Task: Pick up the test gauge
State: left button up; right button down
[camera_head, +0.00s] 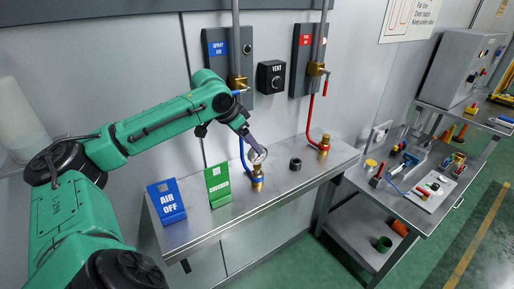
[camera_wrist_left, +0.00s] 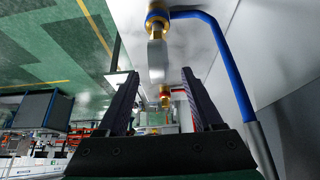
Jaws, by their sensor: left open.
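The test gauge (camera_head: 259,156) seems to be the small round pale-faced dial on top of a brass fitting (camera_head: 257,180) on the steel shelf. In the left wrist view a grey body (camera_wrist_left: 157,62), likely the gauge seen edge-on, joins a brass fitting (camera_wrist_left: 157,14). My left gripper (camera_head: 254,146) is at the gauge in the head view and partly overlaps it. In the left wrist view its two dark fingers (camera_wrist_left: 160,76) are apart, with the grey body just ahead of the tips, roughly centred. Contact is not visible. My right gripper is not in view.
A blue hose (camera_head: 243,155) rises beside the gauge's fitting. A blue AIR OFF sign (camera_head: 167,201) and a green sign (camera_head: 217,185) stand left of it. A black ring (camera_head: 295,164) and a red-hosed brass fitting (camera_head: 324,143) stand right. A cluttered bench (camera_head: 405,205) is farther right.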

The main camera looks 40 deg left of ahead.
aim_at(257, 163)
pick_arm(q)
jog(key=x, duration=0.3)
jog(key=shift+w+d+p, duration=0.15)
jog(key=shift+w+p, duration=0.15)
jog(key=shift+w, duration=0.2)
jog(key=shift+s, duration=0.15)
grip_shut()
jog(key=shift+r, duration=0.15)
